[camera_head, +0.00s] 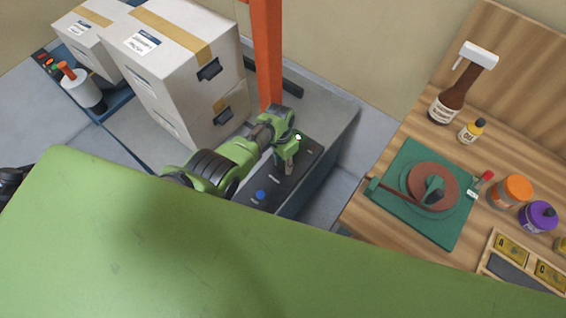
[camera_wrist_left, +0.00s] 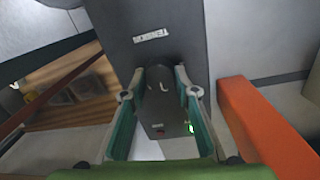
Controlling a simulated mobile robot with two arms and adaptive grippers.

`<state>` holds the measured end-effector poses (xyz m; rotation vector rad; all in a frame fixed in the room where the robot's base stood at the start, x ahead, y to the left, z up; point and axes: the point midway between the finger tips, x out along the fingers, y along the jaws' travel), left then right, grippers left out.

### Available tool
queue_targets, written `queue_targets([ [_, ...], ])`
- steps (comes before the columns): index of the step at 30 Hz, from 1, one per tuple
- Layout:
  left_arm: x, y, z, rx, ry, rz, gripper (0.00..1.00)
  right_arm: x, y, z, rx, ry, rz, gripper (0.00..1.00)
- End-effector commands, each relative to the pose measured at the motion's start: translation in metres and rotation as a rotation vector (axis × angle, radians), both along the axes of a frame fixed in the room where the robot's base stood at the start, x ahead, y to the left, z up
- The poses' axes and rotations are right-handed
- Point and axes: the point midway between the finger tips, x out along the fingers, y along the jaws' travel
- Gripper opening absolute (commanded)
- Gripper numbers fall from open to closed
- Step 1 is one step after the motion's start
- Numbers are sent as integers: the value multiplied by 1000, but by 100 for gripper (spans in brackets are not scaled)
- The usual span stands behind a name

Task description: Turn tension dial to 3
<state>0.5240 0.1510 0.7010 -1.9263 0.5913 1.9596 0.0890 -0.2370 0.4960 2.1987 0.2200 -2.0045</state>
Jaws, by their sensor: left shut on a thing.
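The control panel (camera_head: 268,180) is a dark slanted strip on the grey machine, with a blue button (camera_head: 261,195), pale labels and a lit green lamp (camera_head: 298,137). My left gripper (camera_head: 287,170) reaches down to this panel from the left, and its jaws hide what they hold in the head view. In the left wrist view, the dark round tension dial (camera_wrist_left: 159,92) sits between the two teal-lined fingers of my left gripper (camera_wrist_left: 160,76), which is shut on it. The dial has a pale mark on top. I cannot read its number or the panel label (camera_wrist_left: 151,36). My right gripper is not in view.
An orange post (camera_head: 267,55) stands just behind the panel, and stacked cartons (camera_head: 175,80) stand to its left. A large green surface (camera_head: 200,250) fills the foreground. A wooden bench (camera_head: 400,135) at right holds bottles, jars and a green mat.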

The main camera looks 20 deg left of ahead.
Motion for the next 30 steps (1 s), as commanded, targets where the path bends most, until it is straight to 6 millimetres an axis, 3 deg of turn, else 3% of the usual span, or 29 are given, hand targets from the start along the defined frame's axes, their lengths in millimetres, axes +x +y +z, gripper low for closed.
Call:
queue_targets([
  [14,0,0,0,0,-1,-13,6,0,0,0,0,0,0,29],
  [15,0,0,0,0,-1,-12,36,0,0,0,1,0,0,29],
  [16,0,0,0,0,-1,-12,43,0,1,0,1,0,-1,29],
  [30,1,0,3,-1,-3,-12,45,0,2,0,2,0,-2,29],
])
